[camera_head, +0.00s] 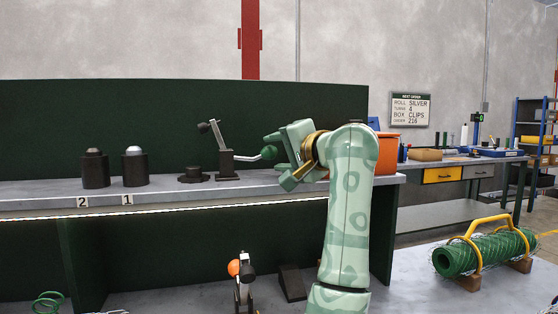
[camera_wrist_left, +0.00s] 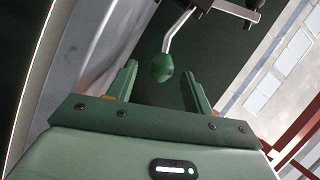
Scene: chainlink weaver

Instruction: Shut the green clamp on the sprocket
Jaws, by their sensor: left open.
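The green clamp (camera_head: 228,166) stands on the upper shelf. Its dark-tipped pressing arm is raised up and to the left. Its lever reaches right to a green knob (camera_head: 269,152). The sprocket (camera_head: 194,175) appears to be the low dark disc left of the clamp's base, with nothing pressing on it. My left gripper (camera_head: 279,161) is open, pointing left at the knob. In the left wrist view the knob (camera_wrist_left: 162,67) lies between the fingertip lines of the gripper (camera_wrist_left: 160,74), with clear space on both sides. I cannot tell its exact depth. My right gripper is out of view.
Two dark posts (camera_head: 96,169) (camera_head: 134,166) stand left on the shelf behind labels 2 and 1. An orange bin (camera_head: 388,152) is behind my arm. A clamp with an orange knob (camera_head: 234,267) stands on the lower bench. A green mesh roll (camera_head: 452,260) lies at right.

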